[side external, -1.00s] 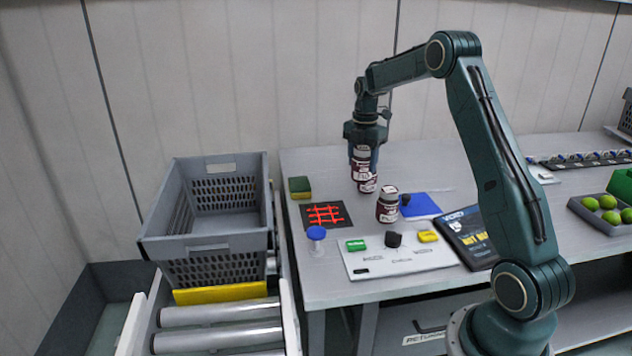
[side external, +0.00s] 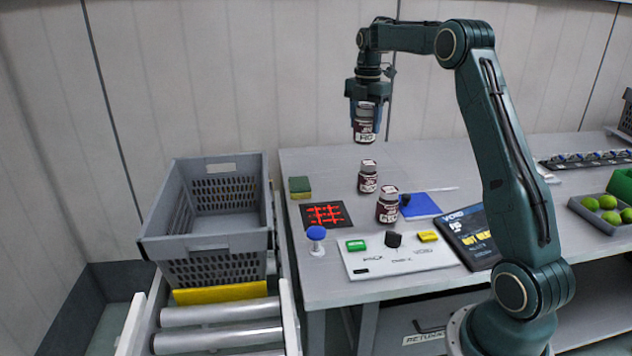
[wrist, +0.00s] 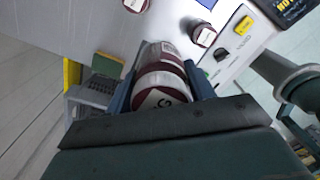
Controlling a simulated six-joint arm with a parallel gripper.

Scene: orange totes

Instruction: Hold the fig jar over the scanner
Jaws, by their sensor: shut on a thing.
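My gripper (side external: 365,116) is shut on a jar (side external: 364,132) with a dark red and white label that seems to read FIG, and holds it upright in the air well above the table. In the wrist view the jar (wrist: 162,82) sits between the two blue fingers. The scanner (side external: 327,215), a black square with glowing red crossed lines, lies flat on the table, lower and to the left of the held jar in the side view. The jar is apart from everything below it.
Two similar jars (side external: 367,177) (side external: 387,206) stand on the table. A green and yellow sponge (side external: 300,187), a blue-topped stamp-like item (side external: 316,234), a white panel with colored buttons (side external: 380,265) and a dark tablet (side external: 468,235) are near. A grey crate (side external: 205,245) stands left.

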